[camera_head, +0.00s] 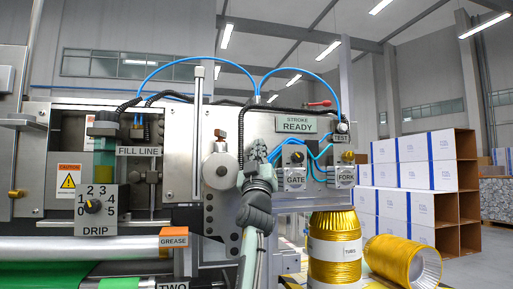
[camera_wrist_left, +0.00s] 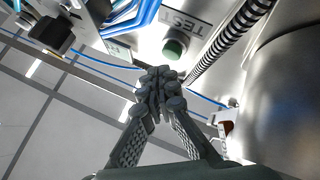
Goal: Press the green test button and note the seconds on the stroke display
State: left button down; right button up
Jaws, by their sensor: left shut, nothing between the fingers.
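The green test button (camera_wrist_left: 174,48) sits beside the TEST label (camera_wrist_left: 194,34) in the left wrist view. In the head view, the small round button (camera_head: 342,127) is just above its TEST label (camera_head: 341,138), at the right end of the panel. The stroke display (camera_head: 296,124) reads READY, with no seconds figure. My left gripper (camera_head: 257,152) is in front of the panel, below and left of the display. In the left wrist view its closed fingers (camera_wrist_left: 158,76) are empty and appear just below the button; contact is not seen. My right gripper is not in view.
Blue hoses (camera_head: 205,60) arch over the panel and run beside the GATE knob (camera_head: 297,157) and FORK label (camera_head: 345,175). A black corrugated cable (camera_wrist_left: 215,50) passes close to the button.

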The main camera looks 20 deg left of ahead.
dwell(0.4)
pick_arm(q)
jog(key=shift+w+a+b, duration=0.25)
jog(key=shift+w+b, duration=0.1)
